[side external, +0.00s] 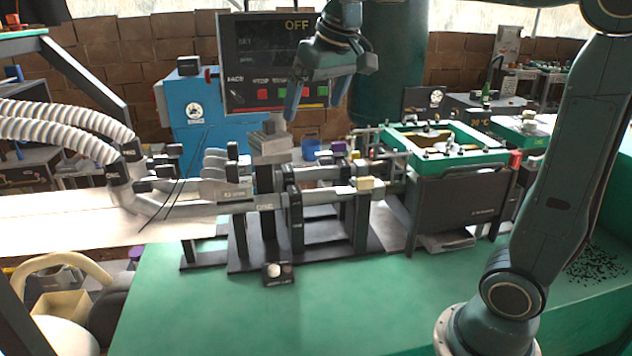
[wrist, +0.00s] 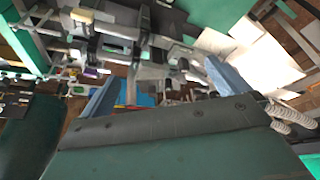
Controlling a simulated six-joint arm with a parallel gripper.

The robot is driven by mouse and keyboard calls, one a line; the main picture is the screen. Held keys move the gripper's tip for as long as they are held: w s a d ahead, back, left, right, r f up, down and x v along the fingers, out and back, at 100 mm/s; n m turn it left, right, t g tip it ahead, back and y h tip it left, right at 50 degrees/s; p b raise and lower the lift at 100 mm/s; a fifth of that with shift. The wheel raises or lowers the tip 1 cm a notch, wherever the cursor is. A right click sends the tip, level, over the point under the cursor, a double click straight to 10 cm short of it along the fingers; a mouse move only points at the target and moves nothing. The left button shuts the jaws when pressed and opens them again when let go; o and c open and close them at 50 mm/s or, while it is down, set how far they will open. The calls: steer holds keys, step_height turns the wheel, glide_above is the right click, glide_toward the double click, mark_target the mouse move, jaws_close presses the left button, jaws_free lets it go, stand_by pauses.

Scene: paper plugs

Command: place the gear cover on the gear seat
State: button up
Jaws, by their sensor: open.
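My gripper (side external: 317,100) hangs at the upper middle of the side view, its two blue-grey fingers spread apart and pointing down. Nothing shows between them. In the wrist view the fingers (wrist: 165,88) are also wide apart. A grey block-like part (side external: 270,143) sits on top of the machine's left section, below and left of my gripper. It may belong to the gear cover or the gear seat; I cannot tell which. The machine (side external: 293,215), with grey rollers and black upright plates, stands on the green table. No gear can be made out clearly.
A green-topped black unit (side external: 460,200) stands right of the machine. A dark display panel (side external: 268,62) reading OFF is behind my gripper. Ribbed white hoses (side external: 60,120) run in from the left. A small black piece with a pale knob (side external: 276,273) lies in front. The green table's front (side external: 300,315) is clear.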

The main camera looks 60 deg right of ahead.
steer(key=s+a+f, duration=0.2)
steer(key=s+f, duration=0.1)
steer(key=s, duration=0.3)
steer(key=s+a+f+n+t, duration=0.1)
steer(key=s+f, duration=0.3)
steer(key=s, duration=0.3)
steer(key=s+a+f+n+y, duration=0.1)
steer(key=s+a+f, duration=0.1)
steer(key=s+f, duration=0.2)
steer(key=s, duration=0.3)
steer(key=shift+a, duration=0.35)
